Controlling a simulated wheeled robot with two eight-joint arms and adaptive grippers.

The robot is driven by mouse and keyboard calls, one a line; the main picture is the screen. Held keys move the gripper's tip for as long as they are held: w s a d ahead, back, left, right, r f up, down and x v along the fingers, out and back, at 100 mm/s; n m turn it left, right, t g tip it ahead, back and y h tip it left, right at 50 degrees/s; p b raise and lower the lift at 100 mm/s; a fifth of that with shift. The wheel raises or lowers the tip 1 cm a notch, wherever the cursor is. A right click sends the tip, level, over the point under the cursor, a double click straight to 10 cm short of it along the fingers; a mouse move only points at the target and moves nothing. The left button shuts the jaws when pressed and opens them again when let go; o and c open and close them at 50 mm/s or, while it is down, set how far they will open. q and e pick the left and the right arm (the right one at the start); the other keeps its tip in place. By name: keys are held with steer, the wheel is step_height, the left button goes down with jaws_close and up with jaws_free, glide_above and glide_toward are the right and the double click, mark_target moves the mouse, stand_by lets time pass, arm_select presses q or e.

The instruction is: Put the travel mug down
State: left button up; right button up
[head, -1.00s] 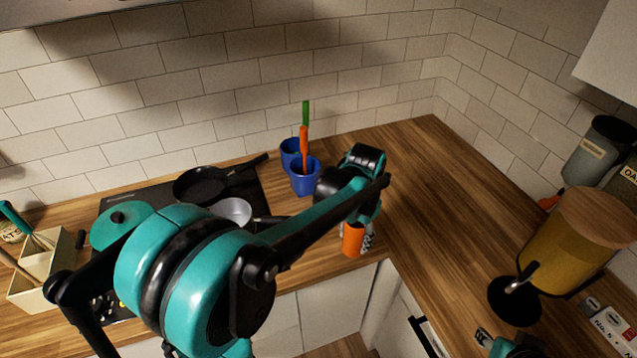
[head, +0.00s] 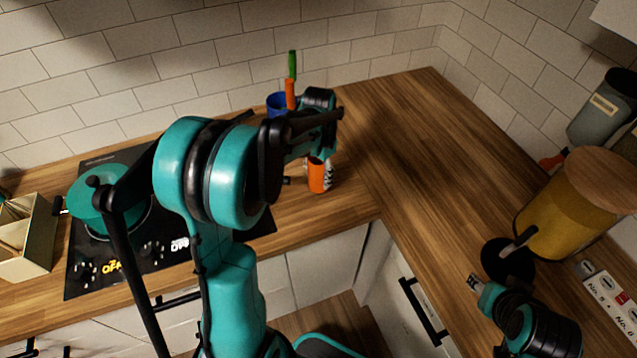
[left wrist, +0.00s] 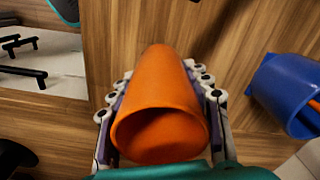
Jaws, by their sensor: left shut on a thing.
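The travel mug is an orange cylinder (head: 319,178) over the wooden counter, left of the inner corner. In the left wrist view its open rim faces the camera (left wrist: 160,110). My left gripper (head: 325,170) is shut on the mug, with a finger along each side of it in the left wrist view. I cannot tell whether the mug's base touches the counter. My left arm hides part of the counter and hob. My right gripper (head: 476,284) is at the lower right, apart from the mug; its finger opening is too small to judge.
A blue cup (head: 276,103) holding orange and green items stands behind the mug. The black hob (head: 100,258) lies to the left. A yellow canister (head: 560,215) stands at the right. The counter right of the mug (head: 410,130) is clear.

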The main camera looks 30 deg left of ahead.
mark_target(319, 182)
arm_select(q)
steer(key=shift+f+b, duration=0.6)
steer(key=shift+f, duration=1.35)
steer(key=shift+f, duration=0.2)
steer(key=o, duration=1.5)
steer(key=shift+r, duration=0.1)
steer(key=shift+r, duration=0.1)
